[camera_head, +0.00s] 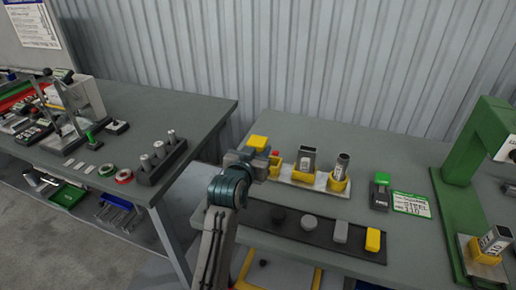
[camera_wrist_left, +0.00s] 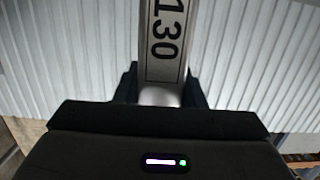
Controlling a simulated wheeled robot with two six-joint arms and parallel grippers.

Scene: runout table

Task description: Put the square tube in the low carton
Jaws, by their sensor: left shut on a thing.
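In the left wrist view, the gripper (camera_wrist_left: 160,92) is shut on the square tube (camera_wrist_left: 164,32), a grey, flat-faced length marked "130". The tube runs up out of the top of that view, so its far end is hidden there. In the head view I cannot clearly make out the held tube behind the wrist. I see no low carton in either view. My right gripper is not in view.
A metal plate with yellow holders (camera_head: 338,184) carries an open grey tube (camera_head: 305,160) and a labelled tube (camera_head: 342,163). A dark mat (camera_head: 320,232) with several small pieces lies in front. A green press (camera_head: 458,160) stands right. A gap separates the left bench (camera_head: 205,108).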

